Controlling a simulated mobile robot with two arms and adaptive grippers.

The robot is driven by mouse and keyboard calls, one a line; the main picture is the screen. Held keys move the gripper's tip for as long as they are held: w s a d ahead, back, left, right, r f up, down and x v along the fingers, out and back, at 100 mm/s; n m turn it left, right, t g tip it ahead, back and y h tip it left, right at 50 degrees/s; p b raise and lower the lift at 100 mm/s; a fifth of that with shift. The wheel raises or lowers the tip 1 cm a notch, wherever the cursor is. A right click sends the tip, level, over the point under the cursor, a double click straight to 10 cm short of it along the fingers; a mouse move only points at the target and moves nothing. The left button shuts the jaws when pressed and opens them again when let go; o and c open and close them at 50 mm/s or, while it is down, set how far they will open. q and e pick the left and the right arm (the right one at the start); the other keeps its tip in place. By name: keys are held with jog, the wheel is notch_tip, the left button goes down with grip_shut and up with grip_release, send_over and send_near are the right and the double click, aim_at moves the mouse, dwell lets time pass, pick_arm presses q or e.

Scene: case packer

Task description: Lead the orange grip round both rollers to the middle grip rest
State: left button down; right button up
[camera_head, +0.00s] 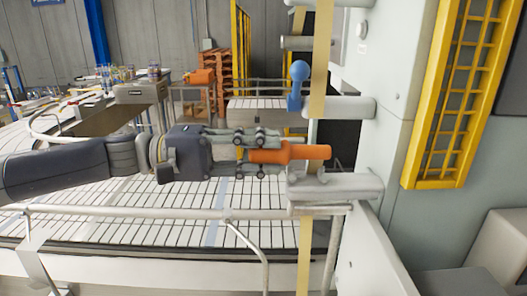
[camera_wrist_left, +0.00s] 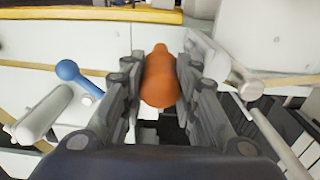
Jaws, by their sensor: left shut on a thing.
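The orange grip (camera_head: 290,153) lies level in my left gripper (camera_head: 266,154), whose fingers are shut around its left part. In the left wrist view the orange grip (camera_wrist_left: 160,82) stands between the fingers (camera_wrist_left: 160,98). A grey roller (camera_head: 345,107) sticks out of the machine above the grip, and another grey bar (camera_head: 350,187) lies just below it. A tan web (camera_head: 321,60) hangs down past them and shows again lower down (camera_head: 304,262). I cannot tell whether the grip touches the lower bar, or which part is the middle grip rest. My right gripper is not in view.
A blue ball-ended lever (camera_head: 298,72) stands close above the grip. A grey rail (camera_head: 160,212) runs in front of the slatted conveyor (camera_head: 110,198). The pale machine wall (camera_head: 398,130) and a yellow guard (camera_head: 455,95) close off the right.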

pick_arm(q)
jog(key=shift+f, duration=0.25)
dwell(0.4)
jog(key=shift+a+f, duration=0.15)
jog(key=shift+f, duration=0.75)
grip_release()
dwell(0.7)
jog(key=shift+a, duration=0.1)
jog(key=a, duration=1)
dwell(0.8)
jog(key=shift+d, duration=0.1)
